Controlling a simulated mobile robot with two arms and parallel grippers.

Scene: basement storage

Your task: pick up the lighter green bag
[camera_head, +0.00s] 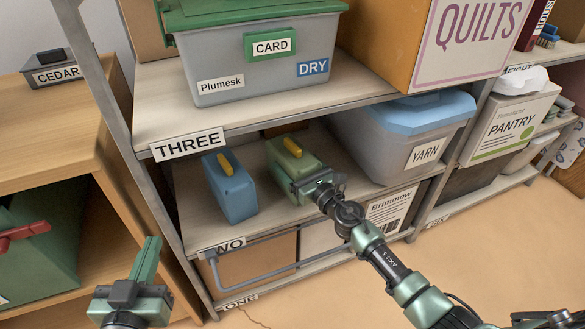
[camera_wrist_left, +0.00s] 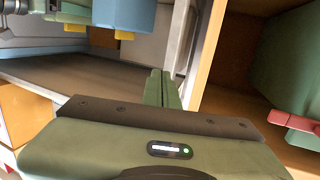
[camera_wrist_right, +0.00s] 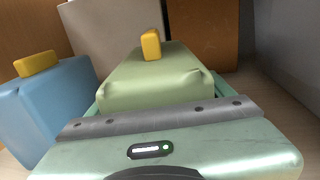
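The lighter green bag (camera_head: 290,156), with a yellow clip on top, stands on the shelf labelled TWO, right of a blue bag (camera_head: 230,188) with a similar clip. My right gripper (camera_head: 312,184) is at the bag's near end. In the right wrist view the bag (camera_wrist_right: 150,82) fills the space between the fingers, which lie along both its sides. I cannot tell whether they press on it. My left gripper (camera_head: 147,262) is empty, its fingers together, low in front of the wooden cabinet; they also show in the left wrist view (camera_wrist_left: 162,88).
A blue-lidded YARN bin (camera_head: 400,145) stands right of the bag. The shelf labelled THREE (camera_head: 160,110) is above, holding a grey CARD bin (camera_head: 262,80) and a QUILTS box (camera_head: 430,45). A darker green object (camera_head: 45,245) with a red handle sits in the wooden cabinet (camera_head: 60,130) at left.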

